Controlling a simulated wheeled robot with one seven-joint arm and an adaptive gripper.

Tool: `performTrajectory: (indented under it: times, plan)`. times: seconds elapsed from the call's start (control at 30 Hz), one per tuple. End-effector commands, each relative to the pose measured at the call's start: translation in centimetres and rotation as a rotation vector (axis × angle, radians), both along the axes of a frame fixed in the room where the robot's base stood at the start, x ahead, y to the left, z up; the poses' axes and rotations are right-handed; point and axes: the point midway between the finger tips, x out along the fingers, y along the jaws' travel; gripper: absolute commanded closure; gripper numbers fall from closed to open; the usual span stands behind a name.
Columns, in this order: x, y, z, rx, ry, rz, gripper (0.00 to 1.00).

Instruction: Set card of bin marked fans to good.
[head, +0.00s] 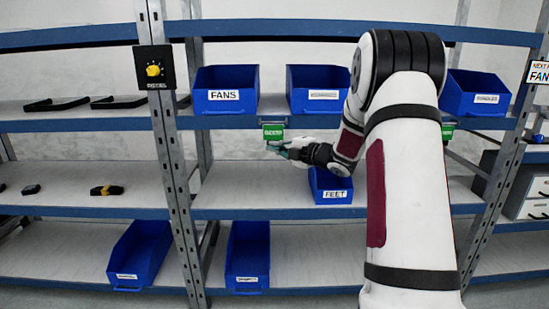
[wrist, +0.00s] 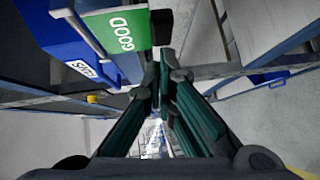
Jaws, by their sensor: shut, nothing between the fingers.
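The blue bin marked FANS (head: 226,84) stands on the upper shelf, left of centre in the head view. A green card (head: 273,132) hangs at the shelf edge below and right of it. In the wrist view the card (wrist: 117,32) reads GOOD, and the blue bin (wrist: 62,38) with its white label is behind it. My gripper (head: 274,149) is shut and empty, just below the card. In the wrist view my gripper's dark green fingers (wrist: 163,72) point up past the card's lower edge; whether they touch it I cannot tell.
A blue bin marked FEET (head: 330,184) stands on the middle shelf below my forearm. Another blue bin (head: 316,88) stands right of the FANS bin. A dark box with a yellow knob (head: 154,69) is on the left post. The middle shelf (head: 245,178) is clear left of FEET.

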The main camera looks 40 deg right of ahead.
Motion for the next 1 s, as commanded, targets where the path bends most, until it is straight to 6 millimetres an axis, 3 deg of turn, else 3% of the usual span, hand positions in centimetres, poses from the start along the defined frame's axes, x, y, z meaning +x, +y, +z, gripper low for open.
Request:
performTrajectory:
  times: [0.2,1.0]
  plan:
    - [0.51,-0.25,-0.90,-0.045,-0.068,0.001,1.00]
    - [0.95,-0.61,-0.77,-0.096,-0.143,0.001,1.00]
